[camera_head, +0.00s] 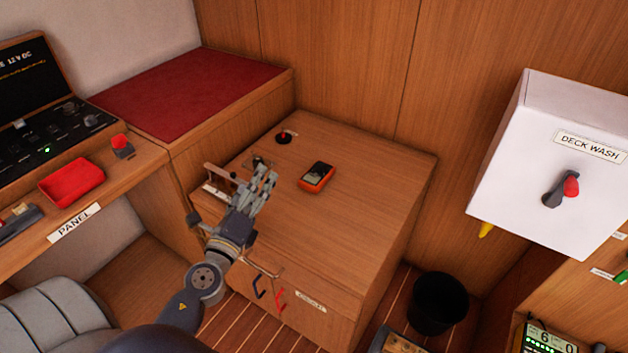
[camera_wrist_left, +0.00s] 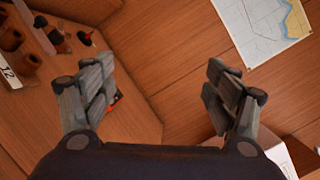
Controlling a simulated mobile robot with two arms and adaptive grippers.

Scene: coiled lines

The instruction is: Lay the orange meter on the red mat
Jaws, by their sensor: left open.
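The orange meter (camera_head: 317,178), with a dark face, lies on the wooden cabinet top (camera_head: 370,165). The red mat (camera_head: 188,88) covers the higher wooden surface behind and to the left; nothing lies on it. My left gripper (camera_head: 262,176) is over the cabinet's left part, to the left of the meter and apart from it. In the left wrist view the left gripper (camera_wrist_left: 160,85) is open with nothing between its fingers. A small orange bit of the meter (camera_wrist_left: 118,97) shows beside the left-hand finger, which hides most of it.
A rack (camera_head: 218,183) with tools stands at the cabinet's left edge, close to my left gripper. A small red-topped item (camera_head: 284,136) stands at the back. A red tray (camera_head: 72,183) sits on the panel shelf. A white DECK WASH box (camera_head: 550,160) juts out at right.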

